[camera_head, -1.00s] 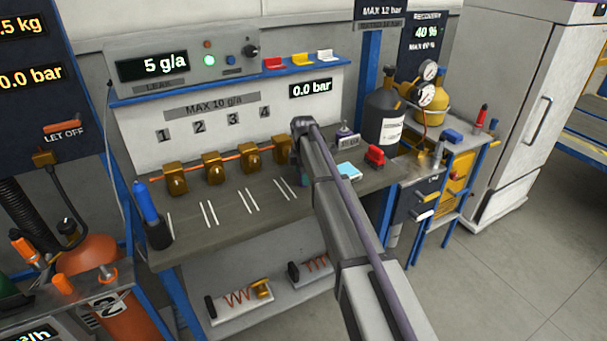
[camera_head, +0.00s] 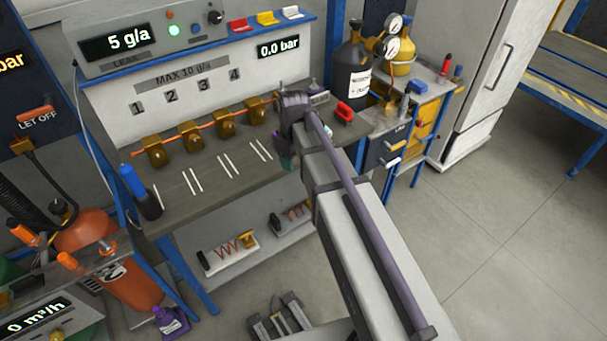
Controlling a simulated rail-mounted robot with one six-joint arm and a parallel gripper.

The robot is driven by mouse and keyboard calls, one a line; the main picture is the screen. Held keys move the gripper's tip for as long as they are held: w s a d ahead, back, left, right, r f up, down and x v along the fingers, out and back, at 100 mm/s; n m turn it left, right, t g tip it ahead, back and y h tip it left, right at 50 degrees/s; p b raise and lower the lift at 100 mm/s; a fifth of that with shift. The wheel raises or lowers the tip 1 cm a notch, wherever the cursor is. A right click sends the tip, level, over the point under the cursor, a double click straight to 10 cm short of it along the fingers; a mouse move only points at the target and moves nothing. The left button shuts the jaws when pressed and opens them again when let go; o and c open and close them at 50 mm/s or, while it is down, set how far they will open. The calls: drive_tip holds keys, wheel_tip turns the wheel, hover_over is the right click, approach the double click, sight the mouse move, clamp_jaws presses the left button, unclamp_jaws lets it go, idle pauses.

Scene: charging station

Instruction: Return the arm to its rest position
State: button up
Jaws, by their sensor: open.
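My arm runs from the lower right up to a dark joint over the right part of the grey workbench (camera_head: 205,200). My gripper (camera_head: 284,150) hangs below that joint, in front of the bench's right end. Only a small dark greenish part of it shows, and my own arm hides most of it. It is open, and I see nothing held in it. I cannot tell how far it is from the bench top.
Several brass valves (camera_head: 190,134) line the bench back. A red object (camera_head: 344,112) and a dark gas cylinder (camera_head: 350,72) are close right of the arm's end. Grey floor (camera_head: 480,235) is open at right.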

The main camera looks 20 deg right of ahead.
drive_tip(key=s+m, duration=0.7)
drive_tip(key=s, duration=0.6)
drive_tip(key=shift+s, duration=0.25)
